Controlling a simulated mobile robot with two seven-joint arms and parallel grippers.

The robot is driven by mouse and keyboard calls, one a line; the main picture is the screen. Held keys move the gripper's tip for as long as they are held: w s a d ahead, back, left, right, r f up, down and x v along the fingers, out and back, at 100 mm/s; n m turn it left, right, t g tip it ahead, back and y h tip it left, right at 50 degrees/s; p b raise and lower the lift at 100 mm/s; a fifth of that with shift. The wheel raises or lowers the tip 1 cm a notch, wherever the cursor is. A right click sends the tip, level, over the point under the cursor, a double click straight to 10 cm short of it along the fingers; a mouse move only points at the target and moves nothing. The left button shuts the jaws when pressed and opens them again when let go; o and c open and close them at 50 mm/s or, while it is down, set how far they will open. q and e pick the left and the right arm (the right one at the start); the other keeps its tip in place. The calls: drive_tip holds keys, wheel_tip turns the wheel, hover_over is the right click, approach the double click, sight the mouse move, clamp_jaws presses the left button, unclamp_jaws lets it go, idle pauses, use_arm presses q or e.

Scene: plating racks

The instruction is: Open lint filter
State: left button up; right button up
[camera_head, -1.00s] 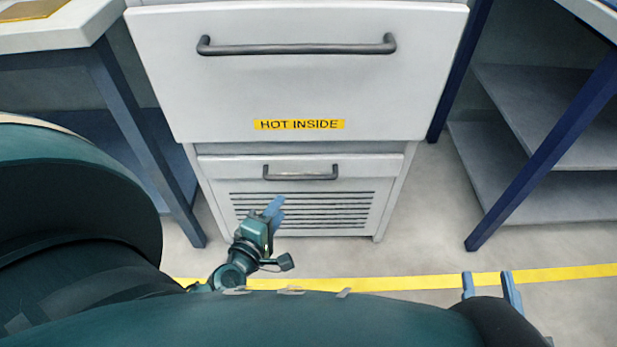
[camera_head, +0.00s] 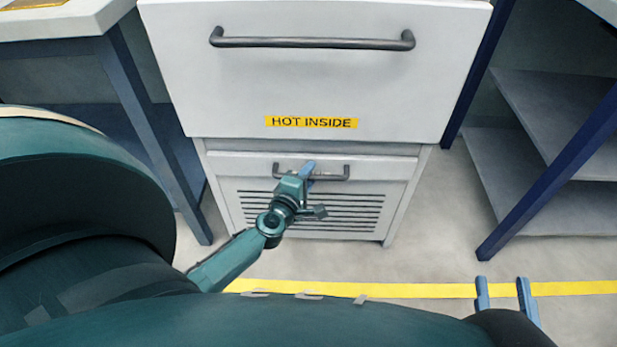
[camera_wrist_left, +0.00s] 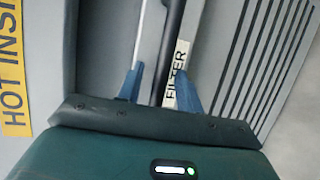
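The lint filter is the lower white drawer front (camera_head: 395,172) with dark vent slots, under the large upper panel. It looks shut in its frame. Its dark bar handle (camera_head: 338,177) is partly hidden by my left gripper (camera_head: 308,171). In the left wrist view the handle (camera_wrist_left: 172,45) runs between the blue fingertips of my left gripper (camera_wrist_left: 160,88), which are apart. I cannot tell whether either finger touches the bar. A white "FILTER" label (camera_wrist_left: 181,60) shows beside the handle. My right gripper (camera_head: 503,291) is open and empty at the lower right, away from the cabinet.
The upper panel (camera_head: 310,85) has a long dark handle (camera_head: 312,42) and a yellow "HOT INSIDE" label (camera_head: 311,122). A table with a blue leg (camera_head: 160,140) stands at left, a shelf unit (camera_head: 560,105) at right. The floor before the cabinet is clear, with a yellow line (camera_head: 400,290).

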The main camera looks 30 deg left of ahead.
use_arm(q)
drive_tip(key=shift+c, duration=0.6)
clamp_jaws()
